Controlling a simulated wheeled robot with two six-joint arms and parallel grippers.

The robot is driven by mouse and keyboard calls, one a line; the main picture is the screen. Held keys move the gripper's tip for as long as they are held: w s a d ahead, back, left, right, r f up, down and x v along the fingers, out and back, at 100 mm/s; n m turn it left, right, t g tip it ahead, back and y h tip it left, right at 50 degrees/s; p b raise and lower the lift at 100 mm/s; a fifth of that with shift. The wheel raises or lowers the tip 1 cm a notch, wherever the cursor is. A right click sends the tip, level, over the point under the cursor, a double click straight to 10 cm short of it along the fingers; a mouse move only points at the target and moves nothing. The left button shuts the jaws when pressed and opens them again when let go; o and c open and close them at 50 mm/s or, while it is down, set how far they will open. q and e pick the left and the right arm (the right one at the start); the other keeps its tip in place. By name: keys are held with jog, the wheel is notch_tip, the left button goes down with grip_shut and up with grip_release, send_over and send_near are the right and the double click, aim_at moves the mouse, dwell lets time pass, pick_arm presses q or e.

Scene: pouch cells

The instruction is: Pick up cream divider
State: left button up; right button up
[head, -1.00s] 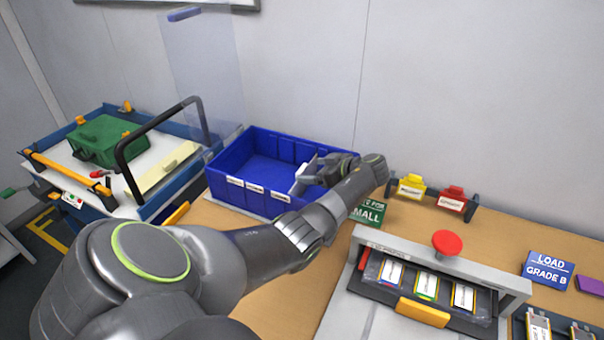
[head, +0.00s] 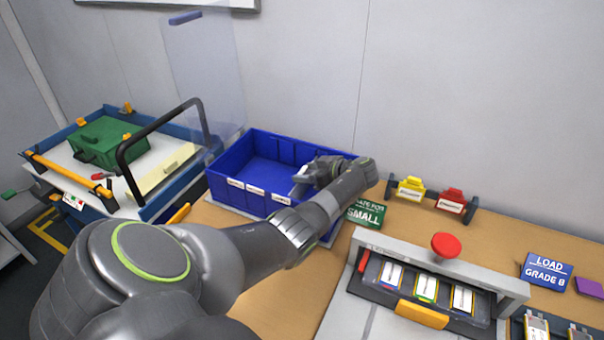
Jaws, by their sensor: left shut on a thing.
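The pale, cream-white divider (head: 301,178) shows as a small piece at the right end of the blue bin (head: 240,197). My left gripper (head: 306,181) is over that end of the bin and shut on the divider. My own gripper and wrist hide most of the divider. I cannot tell whether its lower edge touches the bin floor. My right gripper is not in view.
A grey press with a red button (head: 445,244) and several cells stands at right. Yellow (head: 410,188) and red (head: 452,200) tagged pieces stand behind it. A blue cart with a green case (head: 108,140) and a black hoop handle (head: 160,140) is at left.

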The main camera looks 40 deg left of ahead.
pick_arm(q)
jog(key=shift+c, duration=1.3)
jog(key=shift+r, duration=0.1)
